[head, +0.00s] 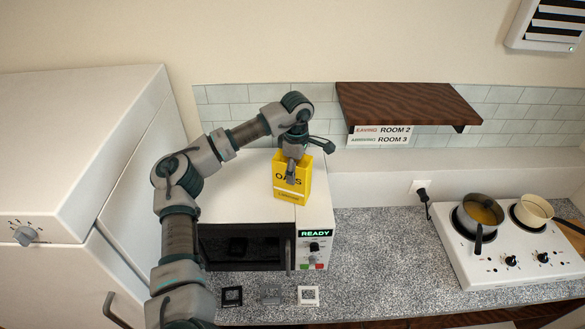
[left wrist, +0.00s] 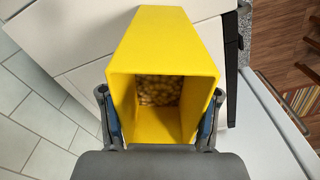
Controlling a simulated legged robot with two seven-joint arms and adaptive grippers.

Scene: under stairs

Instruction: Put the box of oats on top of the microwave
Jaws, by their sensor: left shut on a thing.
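The yellow box of oats (head: 304,180) is held by my left gripper (head: 291,173) over the front right part of the white microwave's top (head: 240,185). In the left wrist view the box (left wrist: 162,53) is open at the end facing the camera, with pale oats inside. The fingers of my left gripper (left wrist: 160,122) press on its two sides. I cannot tell whether the box's bottom touches the microwave. The microwave's display reads READY, and its dark front is partly hidden behind my left arm. My right gripper is in neither view.
A dark wooden shelf (head: 405,103) juts from the wall right of the box. A white hob (head: 500,265) with two pans stands on the speckled counter (head: 385,250) at right. A white fridge (head: 80,150) stands at left. Small square items lie before the microwave.

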